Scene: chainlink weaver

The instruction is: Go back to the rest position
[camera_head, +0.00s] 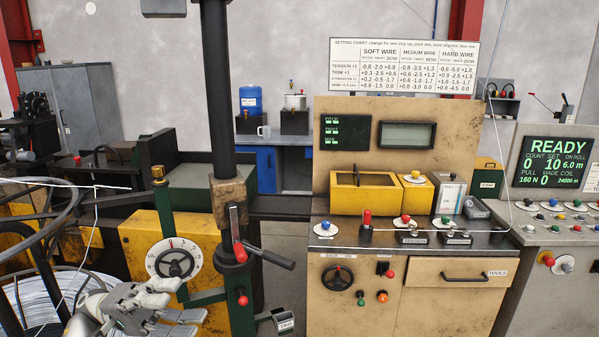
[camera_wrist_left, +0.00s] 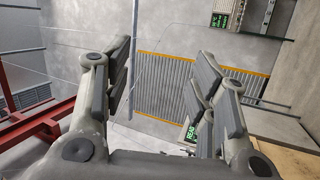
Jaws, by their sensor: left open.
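My left gripper (camera_head: 160,306) shows at the bottom left of the head view, grey and many-jointed. It is beside the coil of pale wire (camera_head: 45,302) and below the white round dial (camera_head: 174,258). In the left wrist view the same gripper (camera_wrist_left: 165,78) has its fingers spread wide apart, with nothing between them. My right gripper is in neither view.
A black column (camera_head: 217,90) with a red-tipped lever stands right of the gripper. Beyond it is the beige workbench cabinet (camera_head: 351,295) with a yellow box (camera_head: 366,194) and knobs on top. A console screen (camera_head: 551,163) reads READY at right.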

